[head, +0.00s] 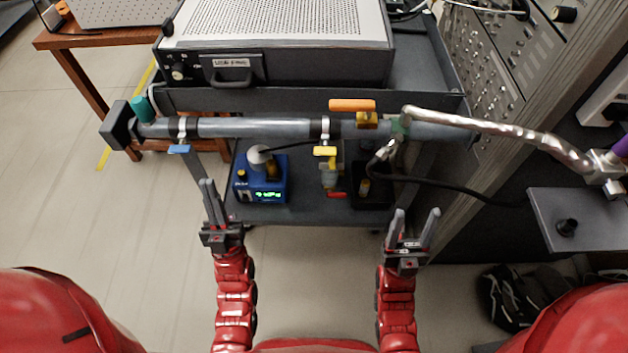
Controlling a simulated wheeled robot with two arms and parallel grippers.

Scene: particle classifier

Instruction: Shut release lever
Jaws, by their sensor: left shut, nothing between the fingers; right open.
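A grey horizontal pipe (260,128) runs along the front of the cart. An orange lever (352,105) lies lengthwise over a brass valve (367,120) on it. Below the pipe hangs a valve with a yellow handle (325,151) and a small red handle (336,195). A blue handle (179,149) is under the pipe's left part. I cannot tell which handle is the release lever. My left gripper (207,182) is shut and empty, below and right of the blue handle. My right gripper (416,212) is open and empty, right of the hanging valve. Neither touches a handle.
A blue device with a green display (264,186) and a black container (370,188) stand on the cart's lower shelf. A metal-wrapped hose (490,128) and a black cable run right from the pipe. A wooden table (95,40) is at upper left. Floor at left is clear.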

